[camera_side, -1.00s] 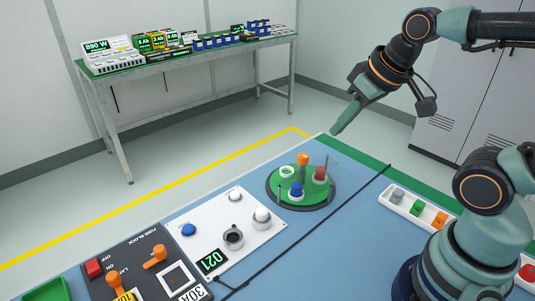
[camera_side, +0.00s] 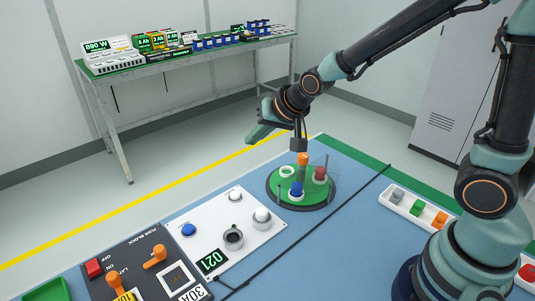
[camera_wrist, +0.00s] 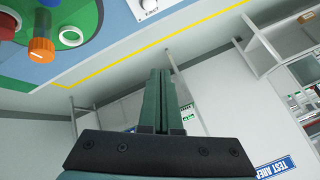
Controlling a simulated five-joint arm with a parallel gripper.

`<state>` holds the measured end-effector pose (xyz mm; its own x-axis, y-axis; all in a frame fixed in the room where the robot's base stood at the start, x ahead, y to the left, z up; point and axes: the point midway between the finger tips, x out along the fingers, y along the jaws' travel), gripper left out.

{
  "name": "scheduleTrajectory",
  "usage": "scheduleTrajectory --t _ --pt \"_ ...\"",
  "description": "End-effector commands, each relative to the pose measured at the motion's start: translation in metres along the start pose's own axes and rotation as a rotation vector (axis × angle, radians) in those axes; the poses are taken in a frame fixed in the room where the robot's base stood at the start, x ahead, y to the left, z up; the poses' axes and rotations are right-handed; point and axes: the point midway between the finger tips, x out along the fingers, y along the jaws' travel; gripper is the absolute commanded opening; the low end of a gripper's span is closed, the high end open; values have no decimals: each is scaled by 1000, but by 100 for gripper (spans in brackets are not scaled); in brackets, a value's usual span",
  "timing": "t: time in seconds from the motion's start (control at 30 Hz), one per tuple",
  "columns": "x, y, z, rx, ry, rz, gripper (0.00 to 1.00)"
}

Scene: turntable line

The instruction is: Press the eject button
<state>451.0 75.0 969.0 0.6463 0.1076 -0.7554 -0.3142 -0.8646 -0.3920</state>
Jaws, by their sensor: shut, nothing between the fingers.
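The eject button (camera_wrist: 149,4) is a white round button labelled EJECT at the top edge of the wrist view. In the side view, a white button (camera_side: 235,195) near the back edge of the white panel (camera_side: 205,212) appears to be the same one; its label is not readable there. My gripper (camera_side: 252,139) is shut and empty, in the air above and behind the panel, apart from the button. Its green fingers (camera_wrist: 160,73) lie together in the wrist view and point toward the panel edge.
The green turntable (camera_side: 274,187) right of the panel carries an orange-topped peg (camera_side: 303,159) and red, blue and white pieces. The panel also holds a blue button (camera_side: 188,230), a larger white knob (camera_side: 262,214) and a dark dial (camera_side: 233,237). A fuse block (camera_side: 120,259) lies left.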

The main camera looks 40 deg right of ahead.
Motion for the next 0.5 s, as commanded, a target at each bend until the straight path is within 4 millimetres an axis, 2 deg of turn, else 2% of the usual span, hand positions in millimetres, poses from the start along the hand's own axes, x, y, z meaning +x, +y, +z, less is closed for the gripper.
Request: scheduleTrajectory --t 0.03,0.2,0.33,0.5 --pt "14 -4 5 28 -1 -9 0" --pt "46 -15 13 118 17 -51 0" --pt "60 -19 18 164 25 -72 0" --pt "68 -22 21 189 31 -86 0"
